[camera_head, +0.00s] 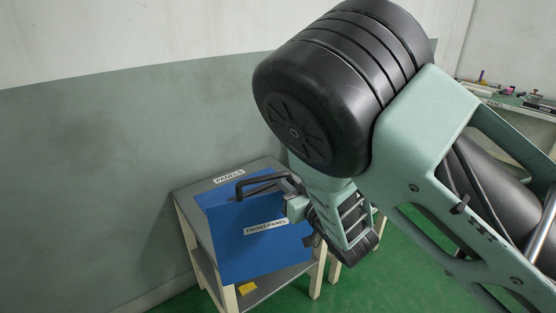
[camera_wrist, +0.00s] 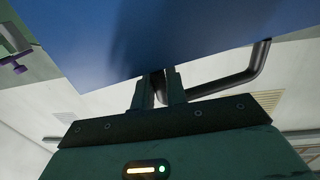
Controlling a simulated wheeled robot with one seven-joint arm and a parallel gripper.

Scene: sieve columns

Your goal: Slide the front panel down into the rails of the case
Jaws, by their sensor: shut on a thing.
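The blue front panel (camera_head: 262,248) with its white label stands roughly upright at the small stand in the head view. It also fills the top of the wrist view (camera_wrist: 170,35). Its black bar handle (camera_wrist: 235,78) shows beside the panel in the wrist view and along the panel's top in the head view (camera_head: 250,182). My gripper (camera_wrist: 158,84) is shut on the handle. In the head view my gripper (camera_head: 297,207) is at the panel's right side, partly hidden by my arm. I cannot tell whether the panel touches the stand. The case and its rails are not identifiable.
The stand (camera_head: 262,168) has a grey top marked PANELS and a lower shelf with a yellow item (camera_head: 247,287). A wall is close behind it. A bench (camera_head: 520,103) with small items is at the far right.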

